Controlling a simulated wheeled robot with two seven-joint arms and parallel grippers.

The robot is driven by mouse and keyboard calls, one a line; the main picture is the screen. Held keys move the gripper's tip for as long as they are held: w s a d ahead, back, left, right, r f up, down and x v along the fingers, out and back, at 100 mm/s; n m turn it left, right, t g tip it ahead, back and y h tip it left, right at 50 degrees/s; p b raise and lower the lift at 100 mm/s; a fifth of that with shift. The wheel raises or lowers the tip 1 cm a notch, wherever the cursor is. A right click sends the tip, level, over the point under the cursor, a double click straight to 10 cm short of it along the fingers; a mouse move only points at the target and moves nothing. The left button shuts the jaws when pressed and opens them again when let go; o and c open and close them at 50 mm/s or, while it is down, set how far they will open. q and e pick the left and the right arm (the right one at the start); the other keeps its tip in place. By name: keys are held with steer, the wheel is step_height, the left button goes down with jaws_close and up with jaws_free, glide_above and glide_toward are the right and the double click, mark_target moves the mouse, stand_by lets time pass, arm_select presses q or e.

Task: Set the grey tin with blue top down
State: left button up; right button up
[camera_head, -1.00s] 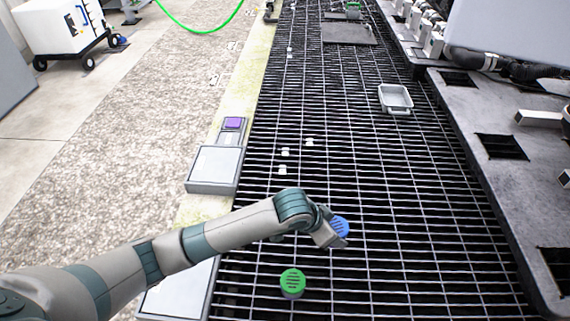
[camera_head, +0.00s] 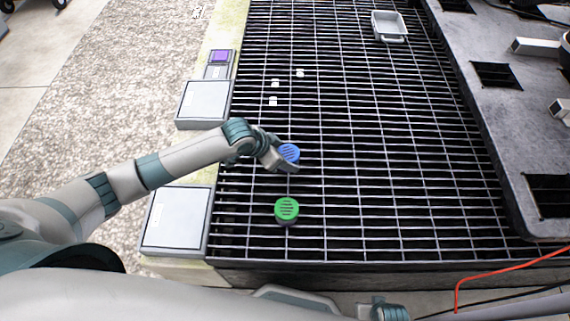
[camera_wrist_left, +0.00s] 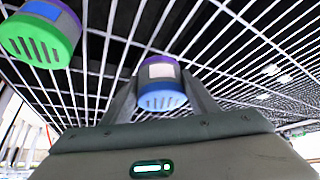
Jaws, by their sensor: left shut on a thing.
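The grey tin with blue top (camera_head: 289,153) is in my left gripper (camera_head: 284,160), above the dark grating in the head view. In the left wrist view the tin (camera_wrist_left: 161,85) sits between both fingers of the left gripper (camera_wrist_left: 160,98), its blue end toward the camera and a pale label on its side. Whether its base touches the grating I cannot tell. A tin with a green top (camera_head: 287,210) stands on the grating nearer me, apart from the held one. It also shows in the left wrist view (camera_wrist_left: 42,36) at upper left. My right gripper is not in view.
The grating (camera_head: 400,200) has wide free room to the right. Small white pieces (camera_head: 274,101) lie beyond the gripper. A grey tray (camera_head: 389,26) is at the back. Flat grey boxes (camera_head: 205,103) line the left edge; a dark machine bench (camera_head: 500,130) borders the right.

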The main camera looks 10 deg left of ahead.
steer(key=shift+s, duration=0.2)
arm_select(q)
steer(key=shift+f, duration=0.1)
step_height(320, 180, down, 3)
steer(key=shift+r, duration=0.1)
steer(key=shift+f, duration=0.5)
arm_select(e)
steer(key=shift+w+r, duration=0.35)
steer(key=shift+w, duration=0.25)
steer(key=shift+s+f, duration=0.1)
arm_select(q)
steer(key=o, duration=1.1)
steer(key=shift+f, duration=0.1)
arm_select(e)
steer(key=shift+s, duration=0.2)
